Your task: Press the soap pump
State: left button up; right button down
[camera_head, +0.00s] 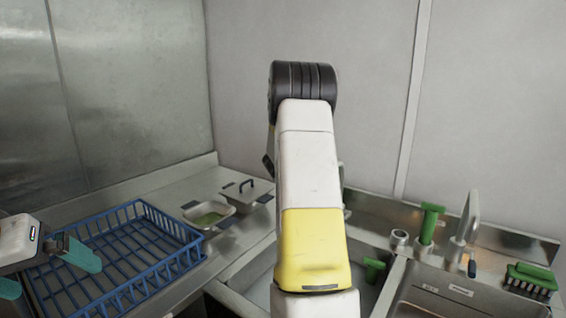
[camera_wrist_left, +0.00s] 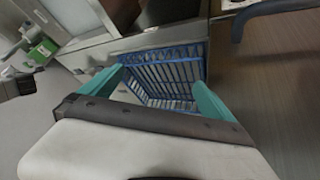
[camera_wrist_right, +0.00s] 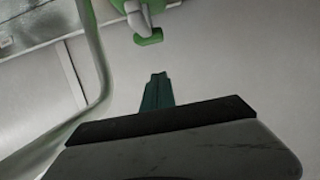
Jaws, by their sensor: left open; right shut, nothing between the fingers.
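My right arm rises through the middle of the head view and hides its gripper there. In the right wrist view my right gripper (camera_wrist_right: 157,78) is shut and empty, its teal fingers together. Ahead of the fingertips, apart from them in the picture, is a green object (camera_wrist_right: 149,38) with a pale part beside it; I cannot tell whether it is the soap pump. No soap pump can be clearly made out. My left gripper (camera_head: 58,280) is open and empty by the blue basket (camera_head: 187,262).
A grey faucet (camera_head: 470,217), a green upright handle (camera_head: 431,222) and a green brush (camera_head: 531,279) stand along the sink's back edge. Another green handle (camera_head: 374,268) shows right of my arm. Metal pans (camera_head: 209,215) sit behind the basket.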

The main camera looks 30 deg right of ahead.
jog(key=shift+a+f, duration=0.15)
jog(key=shift+f, duration=1.85)
jog(key=shift+f, duration=1.05)
jog(key=shift+s, duration=0.1)
jog(key=v, duration=0.8)
jog(key=shift+r, duration=0.2)
